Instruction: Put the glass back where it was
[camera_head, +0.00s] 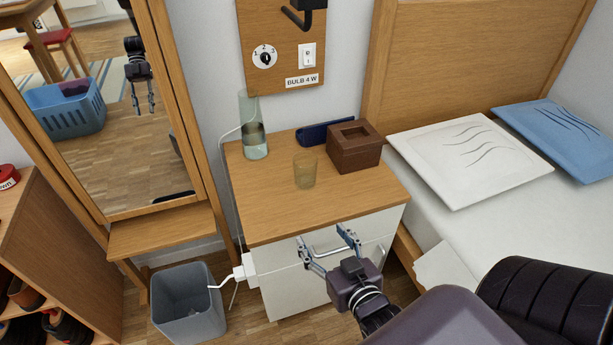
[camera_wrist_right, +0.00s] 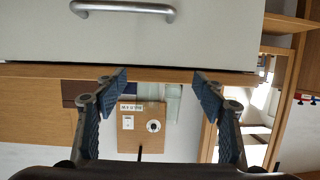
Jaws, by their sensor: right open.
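A small amber glass (camera_head: 304,170) stands upright on the wooden top of the nightstand (camera_head: 262,215), near its middle. My right gripper (camera_head: 325,238) is open and empty in front of the nightstand's white drawer front, near the metal handle. In the right wrist view its two fingers (camera_wrist_right: 160,85) are spread apart, with nothing between them. The drawer handle (camera_wrist_right: 123,9) is at the top of that view, away from the fingertips. The drawer looks shut. My left gripper is not directly in view.
A clear carafe (camera_head: 254,140) stands at the back left of the nightstand. A brown tissue box (camera_head: 355,155) and a dark blue case (camera_head: 325,132) are at the back right. The front top is clear. A grey bin (camera_head: 188,305) and mirror stand left; the bed is right.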

